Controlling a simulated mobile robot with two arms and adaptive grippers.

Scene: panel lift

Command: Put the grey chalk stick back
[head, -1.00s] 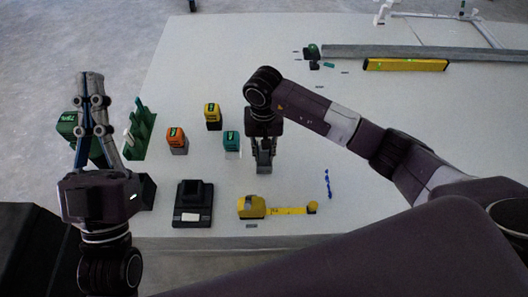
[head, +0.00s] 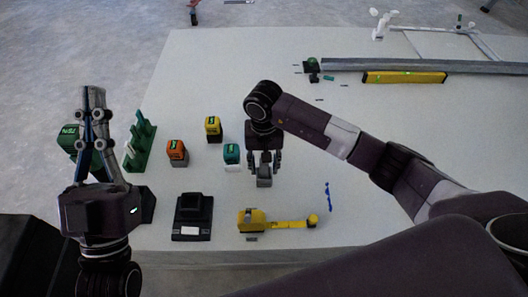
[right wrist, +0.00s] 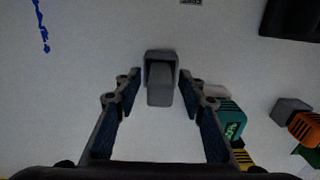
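A small grey blocky piece (head: 264,182) stands on the pale table below my right gripper (head: 264,160). It is the likeliest grey chalk stick, but its shape is too small to be sure. In the right wrist view the grey piece (right wrist: 160,85) sits between the fingers of my right gripper (right wrist: 160,76), with a gap on each side. The right gripper is open around it. My left gripper (head: 95,92) points up at the far left, its fingertips together and nothing visible in them. A green slotted rack (head: 140,145) stands to its right.
Orange (head: 177,150), yellow (head: 213,127) and teal (head: 231,152) block-like items stand left of the right gripper. A black device (head: 193,214) and a yellow tape measure (head: 252,220) lie nearer the front edge. A yellow level (head: 404,78) lies at the back.

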